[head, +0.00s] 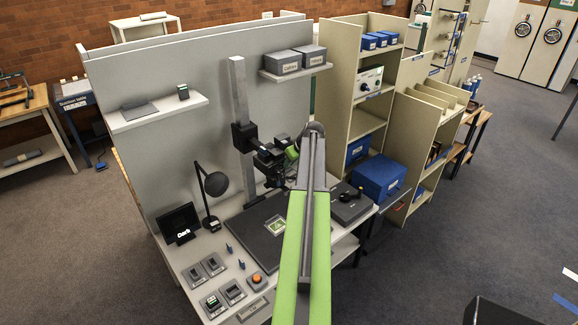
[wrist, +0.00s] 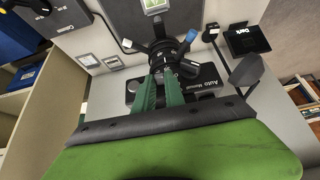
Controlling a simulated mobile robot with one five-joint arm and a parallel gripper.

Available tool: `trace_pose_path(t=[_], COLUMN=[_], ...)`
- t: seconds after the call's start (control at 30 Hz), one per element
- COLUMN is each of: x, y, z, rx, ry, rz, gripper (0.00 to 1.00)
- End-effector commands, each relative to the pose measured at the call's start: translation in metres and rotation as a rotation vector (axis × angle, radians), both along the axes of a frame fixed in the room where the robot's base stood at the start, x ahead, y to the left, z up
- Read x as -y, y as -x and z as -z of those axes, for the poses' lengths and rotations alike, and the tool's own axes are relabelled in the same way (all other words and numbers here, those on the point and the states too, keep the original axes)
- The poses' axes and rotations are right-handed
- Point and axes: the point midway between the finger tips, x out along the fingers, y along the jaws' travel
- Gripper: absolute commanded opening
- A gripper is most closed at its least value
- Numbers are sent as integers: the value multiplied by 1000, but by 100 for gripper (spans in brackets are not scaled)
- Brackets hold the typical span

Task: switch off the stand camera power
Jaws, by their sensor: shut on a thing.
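The stand camera (head: 267,160) is a black unit on a grey upright column (head: 239,95). My gripper reaches it from the right, its fingers mostly hidden behind my arm in the head view. In the wrist view my gripper (wrist: 164,76) has its two green fingers closed on a small dark part at the camera. The fingers cover most of that part, so I cannot tell its setting. A dark plate marked Auto and Manual (wrist: 207,84) lies beside the fingertips.
Below is a bench with a dark base board (head: 248,228), a black lamp (head: 213,186), a small screen reading Dark (head: 179,224) and several switch boxes (head: 212,265). Shelves with blue boxes (head: 380,178) stand at the right. The floor (head: 440,250) at the right is open.

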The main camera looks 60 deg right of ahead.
Motion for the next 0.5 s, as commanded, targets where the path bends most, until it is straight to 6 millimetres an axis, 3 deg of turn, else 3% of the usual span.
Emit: trace_pose_path(t=[0.03,0.5], x=[-4,-5], y=[4,9], z=[10,26], rx=[31,368], ry=[9,121], rz=[0,-1], gripper=[0,0])
